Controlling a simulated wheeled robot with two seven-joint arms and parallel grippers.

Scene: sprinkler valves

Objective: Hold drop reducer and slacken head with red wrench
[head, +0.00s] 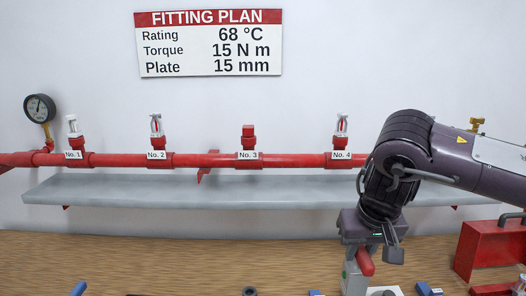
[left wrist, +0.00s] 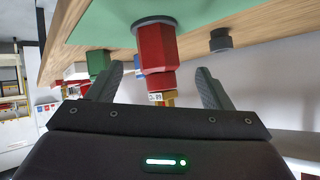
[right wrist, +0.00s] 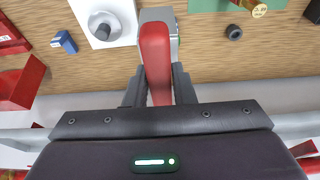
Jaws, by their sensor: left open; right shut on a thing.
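The red hexagonal drop reducer (left wrist: 155,48) shows in the left wrist view, standing on a dark round base, with a small label and a brass part (left wrist: 160,101) at its other end. My left gripper (left wrist: 160,72) is open, with one finger on each side of the reducer and visible gaps. It is not in the head view. My right gripper (right wrist: 158,82) is shut on the red handle of the wrench (right wrist: 154,50); the handle also shows in the head view (head: 365,262) below the jaws. The wrench's far end is hard to make out.
A red pipe (head: 110,160) with several numbered outlets runs along the wall above a grey shelf (head: 130,190). A red box (head: 490,245) stands at right.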

